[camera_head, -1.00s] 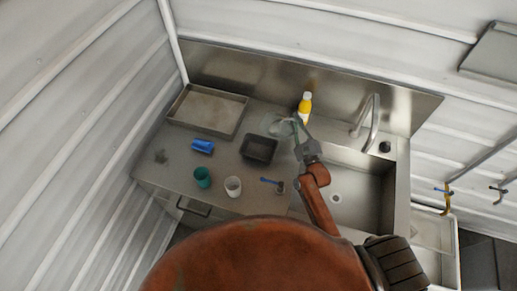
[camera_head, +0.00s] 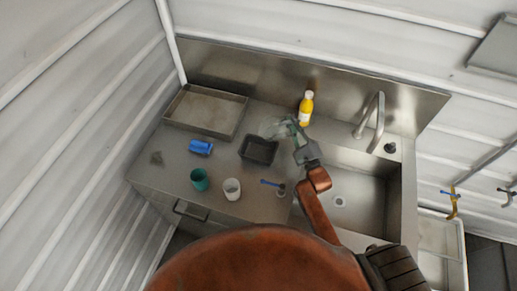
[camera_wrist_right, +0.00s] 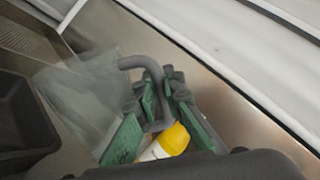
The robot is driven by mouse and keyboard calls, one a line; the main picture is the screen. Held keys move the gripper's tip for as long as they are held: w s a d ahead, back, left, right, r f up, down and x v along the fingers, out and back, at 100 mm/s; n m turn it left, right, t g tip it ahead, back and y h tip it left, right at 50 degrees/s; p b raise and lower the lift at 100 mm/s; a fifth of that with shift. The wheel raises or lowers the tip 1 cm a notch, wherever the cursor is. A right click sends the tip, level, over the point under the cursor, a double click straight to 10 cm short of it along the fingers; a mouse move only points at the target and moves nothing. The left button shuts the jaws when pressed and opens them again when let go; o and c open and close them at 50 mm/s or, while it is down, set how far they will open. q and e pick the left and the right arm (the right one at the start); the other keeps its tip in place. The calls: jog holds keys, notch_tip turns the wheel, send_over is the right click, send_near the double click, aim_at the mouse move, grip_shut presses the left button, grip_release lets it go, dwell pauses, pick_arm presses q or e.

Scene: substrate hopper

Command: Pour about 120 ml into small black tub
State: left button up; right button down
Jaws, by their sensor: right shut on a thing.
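The small black tub (camera_head: 259,150) stands on the steel counter, empty as far as I can see. It also shows at the left edge of the right wrist view (camera_wrist_right: 22,120). My right gripper (camera_head: 296,133) is shut on the grey handle (camera_wrist_right: 150,78) of a clear jug (camera_head: 271,129). The jug is just behind and right of the tub, its body pointing left and seemingly tilted. In the right wrist view the clear jug (camera_wrist_right: 82,98) lies left of the green fingers (camera_wrist_right: 155,115). I cannot make out its contents. My left gripper is out of view.
A yellow bottle (camera_head: 306,108) stands close behind my right gripper. A shallow tray (camera_head: 205,112), blue object (camera_head: 201,147), teal cup (camera_head: 199,179), white cup (camera_head: 232,189) and blue-handled tool (camera_head: 272,183) are around the tub. The sink (camera_head: 350,195) and faucet (camera_head: 377,118) are at right.

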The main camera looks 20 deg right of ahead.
aim_at(289, 122)
jog(key=shift+a, duration=0.15)
jog(key=shift+a+n+b, duration=0.1)
jog(key=shift+n+b, duration=0.3)
jog(key=shift+b, duration=0.05)
jog(key=shift+s+a+r+n+y+b, duration=0.25)
jog(key=shift+a+n+y+b, duration=0.15)
jog(key=shift+n, duration=0.2)
jog(key=shift+s+d, duration=0.1)
jog(key=shift+s, duration=0.15)
jog(key=shift+s+r, duration=0.1)
jog(key=shift+s, duration=0.6)
jog(key=shift+s+n+b, duration=0.3)
jog(key=shift+s+a+r, duration=0.1)
jog(key=shift+s+a, duration=0.05)
jog(key=shift+a, duration=0.15)
